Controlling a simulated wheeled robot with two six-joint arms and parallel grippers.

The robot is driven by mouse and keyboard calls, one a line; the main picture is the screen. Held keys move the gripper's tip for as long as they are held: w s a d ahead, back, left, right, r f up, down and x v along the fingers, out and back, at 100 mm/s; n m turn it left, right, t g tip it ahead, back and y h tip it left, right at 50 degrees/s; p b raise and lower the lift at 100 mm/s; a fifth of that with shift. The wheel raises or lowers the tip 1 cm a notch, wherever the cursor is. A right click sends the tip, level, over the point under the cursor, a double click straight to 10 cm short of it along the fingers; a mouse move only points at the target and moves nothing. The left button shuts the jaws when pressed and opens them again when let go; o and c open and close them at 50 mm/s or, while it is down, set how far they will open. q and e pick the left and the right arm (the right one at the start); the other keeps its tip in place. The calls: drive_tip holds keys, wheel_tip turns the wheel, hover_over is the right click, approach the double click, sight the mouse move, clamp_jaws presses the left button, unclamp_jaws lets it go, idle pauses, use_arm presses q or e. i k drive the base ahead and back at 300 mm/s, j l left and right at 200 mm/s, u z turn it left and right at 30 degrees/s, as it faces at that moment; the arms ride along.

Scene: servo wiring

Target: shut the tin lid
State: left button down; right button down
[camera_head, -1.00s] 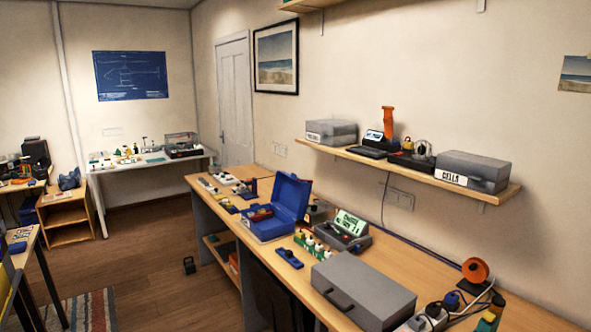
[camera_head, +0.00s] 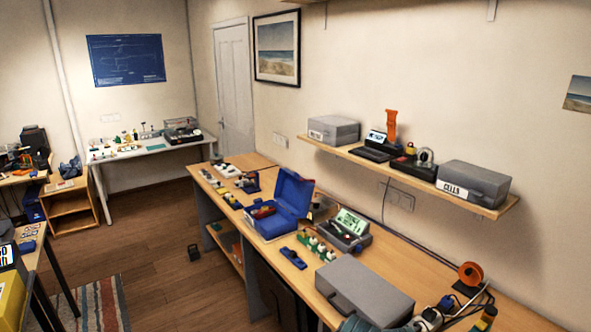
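A blue tin (camera_head: 272,228) stands on the long wooden bench along the right wall. Its lid (camera_head: 293,192) is raised, tilted up at the tin's back right side. Something red lies inside the tin; the rest of its contents is too small to tell.
A blue tool (camera_head: 292,258), a device with a lit screen (camera_head: 350,224) and a shut grey case (camera_head: 366,292) lie on the bench near the tin. Small parts lie behind it. The wooden floor (camera_head: 155,235) left of the bench is mostly clear, with a small dark object on it.

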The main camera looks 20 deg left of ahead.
sight(296, 196)
drive_tip(key=i+j, duration=0.2)
drive_tip(key=j, duration=0.15)
drive_tip(key=i+j, duration=0.15)
drive_tip(key=j, duration=0.2)
drive_tip(key=i+j, duration=0.2)
drive_tip(key=j, duration=0.15)
drive_tip(key=i+j, duration=0.15)
drive_tip(key=j, duration=0.2)
drive_tip(key=i+j, duration=0.2)
drive_tip(key=j, duration=0.15)
drive_tip(key=i+j, duration=0.65)
drive_tip(key=j, duration=0.2)
drive_tip(key=i, duration=0.75)
drive_tip(key=l+z, duration=0.05)
